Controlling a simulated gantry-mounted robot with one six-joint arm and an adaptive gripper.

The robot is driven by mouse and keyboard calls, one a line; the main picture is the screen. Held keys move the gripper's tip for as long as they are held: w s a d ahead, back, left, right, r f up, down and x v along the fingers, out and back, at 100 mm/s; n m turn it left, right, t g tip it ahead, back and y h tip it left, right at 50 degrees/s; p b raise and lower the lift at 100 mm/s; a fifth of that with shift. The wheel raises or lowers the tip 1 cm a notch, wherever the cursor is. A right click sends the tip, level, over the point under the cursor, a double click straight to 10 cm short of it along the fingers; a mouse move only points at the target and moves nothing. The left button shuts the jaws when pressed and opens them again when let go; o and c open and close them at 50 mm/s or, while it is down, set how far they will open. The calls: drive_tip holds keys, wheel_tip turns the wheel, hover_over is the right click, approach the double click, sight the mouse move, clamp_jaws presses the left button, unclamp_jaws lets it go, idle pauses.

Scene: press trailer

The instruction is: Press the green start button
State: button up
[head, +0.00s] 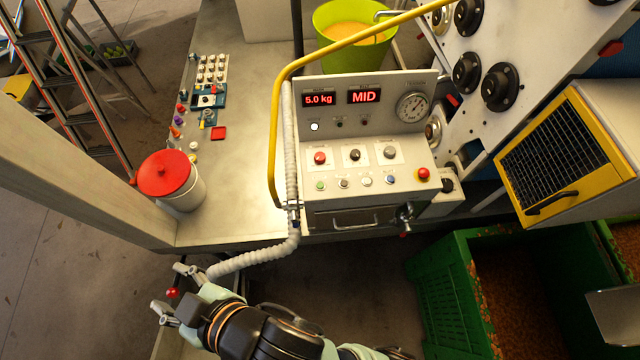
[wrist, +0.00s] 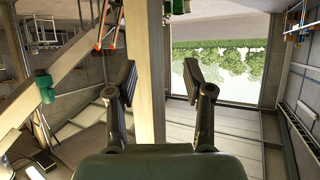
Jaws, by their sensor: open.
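The control panel (head: 375,163) stands on the bench in the head view. A small green button (head: 320,185) is at the left end of its lower row. Paler buttons (head: 343,183) and a blue one (head: 390,179) sit to its right. My gripper (head: 172,291) is at the lower left, beyond the bench's front edge and well away from the panel. Its fingers are spread, and the wrist view shows them apart (wrist: 158,88) with nothing held. The wrist view faces the room, and the panel is out of it.
A yellow pipe (head: 274,130) and a white hose (head: 291,150) run along the panel's left side. A red-lidded tub (head: 165,174) stands on the bench at left. A red mushroom button (head: 423,173) is on the panel's right. Green crates (head: 440,290) stand at lower right.

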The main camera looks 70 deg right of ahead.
clamp_jaws()
idle(1.2)
